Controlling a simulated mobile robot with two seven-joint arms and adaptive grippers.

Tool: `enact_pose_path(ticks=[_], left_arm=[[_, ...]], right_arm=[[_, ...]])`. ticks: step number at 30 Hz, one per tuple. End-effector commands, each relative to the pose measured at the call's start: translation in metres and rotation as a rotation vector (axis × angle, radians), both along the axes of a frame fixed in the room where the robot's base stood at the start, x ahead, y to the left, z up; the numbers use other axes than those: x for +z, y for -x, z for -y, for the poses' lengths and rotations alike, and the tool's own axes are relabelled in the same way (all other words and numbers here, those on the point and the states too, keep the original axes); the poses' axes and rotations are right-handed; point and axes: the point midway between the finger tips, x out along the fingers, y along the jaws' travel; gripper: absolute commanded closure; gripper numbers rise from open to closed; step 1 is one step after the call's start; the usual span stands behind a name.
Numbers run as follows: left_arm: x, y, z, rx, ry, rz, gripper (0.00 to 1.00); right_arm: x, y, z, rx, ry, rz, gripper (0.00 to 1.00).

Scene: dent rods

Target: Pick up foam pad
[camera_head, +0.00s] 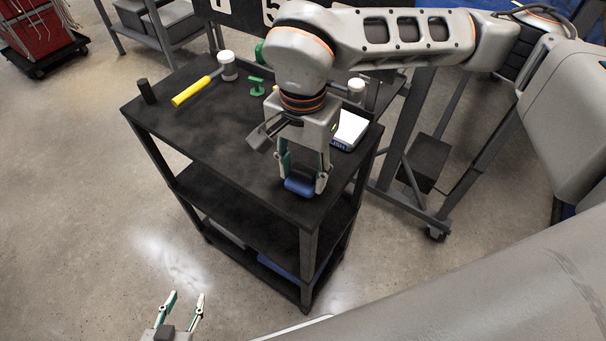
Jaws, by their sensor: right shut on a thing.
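A small blue block, which looks like the foam pad (299,187), is at the near right corner of the black cart's top (222,150). My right gripper (304,185) points down from above and is shut on it, one finger on each side. I cannot tell whether the pad touches the cart top or is slightly above it. My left gripper (183,296) is low at the bottom edge of the view, in front of the cart, with its fingers apart and nothing between them.
On the cart top are a hammer with a yellow handle (194,91), a black cylinder (147,91), a green piece (256,85) and a white box (349,131) behind my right gripper. A red wheeled rack (38,35) stands far left.

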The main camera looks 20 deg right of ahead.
Motion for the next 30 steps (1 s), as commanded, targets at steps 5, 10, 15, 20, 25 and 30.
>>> enact_pose_path(ticks=[5, 10, 15, 20, 25, 30], left_arm=[[0.003, -0.001, 0.0, 0.0, 0.002, 0.003, 0.6], [0.006, -0.001, 0.0, 0.002, 0.005, 0.004, 0.6], [0.007, -0.001, 0.001, 0.002, 0.008, 0.003, 0.6], [0.008, 0.001, 0.002, 0.002, 0.011, 0.0, 0.6], [0.006, 0.003, 0.002, 0.002, 0.011, -0.007, 0.6], [0.003, 0.005, 0.002, 0.001, 0.011, -0.012, 0.6]], right_arm=[[0.041, -0.002, 0.0, 0.001, -0.001, 0.01, 0.77], [0.091, -0.002, 0.0, -0.001, -0.001, 0.01, 0.77], [0.135, -0.001, 0.0, -0.001, -0.001, 0.008, 0.77], [0.164, 0.0, 0.0, 0.0, -0.001, 0.005, 0.77], [0.18, 0.0, 0.0, 0.0, -0.001, 0.002, 0.77], [0.185, 0.0, 0.0, 0.001, 0.0, 0.001, 0.77]])
